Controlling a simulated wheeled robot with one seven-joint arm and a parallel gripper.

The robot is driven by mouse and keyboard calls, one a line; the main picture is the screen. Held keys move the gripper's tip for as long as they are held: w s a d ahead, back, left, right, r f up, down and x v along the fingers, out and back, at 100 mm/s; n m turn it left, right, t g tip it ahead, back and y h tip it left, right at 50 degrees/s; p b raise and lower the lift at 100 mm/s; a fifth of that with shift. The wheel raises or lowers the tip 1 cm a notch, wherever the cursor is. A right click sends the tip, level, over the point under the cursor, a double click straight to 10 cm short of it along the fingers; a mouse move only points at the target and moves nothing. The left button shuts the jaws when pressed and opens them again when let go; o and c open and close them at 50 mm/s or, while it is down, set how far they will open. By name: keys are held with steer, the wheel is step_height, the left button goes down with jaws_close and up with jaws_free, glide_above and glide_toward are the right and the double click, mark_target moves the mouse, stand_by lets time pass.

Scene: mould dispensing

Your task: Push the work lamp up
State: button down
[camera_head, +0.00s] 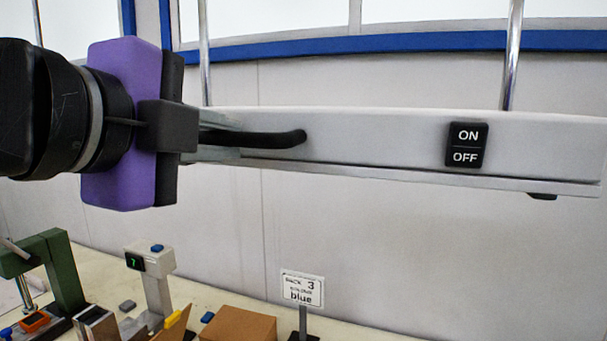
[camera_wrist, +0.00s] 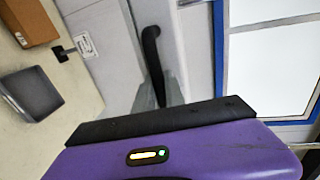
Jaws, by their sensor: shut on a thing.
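The work lamp (camera_head: 380,145) is a long pale bar hanging on two shiny rods, with a black ON/OFF switch (camera_head: 466,145) on its front. Its curved black handle (camera_head: 285,139) sticks out at the left part of the bar. My gripper (camera_head: 222,138), with a purple body, comes in from the left, and its grey fingers are shut on the handle. In the wrist view, the handle (camera_wrist: 151,50) runs down between the fingers (camera_wrist: 160,95), and the lamp's bar is behind it. The fingers partly hide the gripped end of the handle.
Below the lamp is a cream bench with a green press (camera_head: 60,265), a grey stand with a small display (camera_head: 152,280), a brown box (camera_head: 238,326) and a sign reading "blue" (camera_head: 302,289). Behind are a pale wall and blue-framed windows (camera_head: 400,42). A grey tray (camera_wrist: 30,95) shows in the wrist view.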

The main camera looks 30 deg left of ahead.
mark_target(239, 115)
steer(key=shift+r, duration=1.45)
steer(key=c, duration=1.4)
jaws_free()
steer(key=shift+c, duration=0.2)
steer(key=shift+f, duration=0.1)
steer(key=shift+s+d, duration=0.1)
steer(key=shift+s, duration=0.45)
steer(key=b+v, duration=0.2)
steer(key=v, duration=0.4)
steer(key=shift+s, duration=0.35)
steer(key=shift+d, duration=0.1)
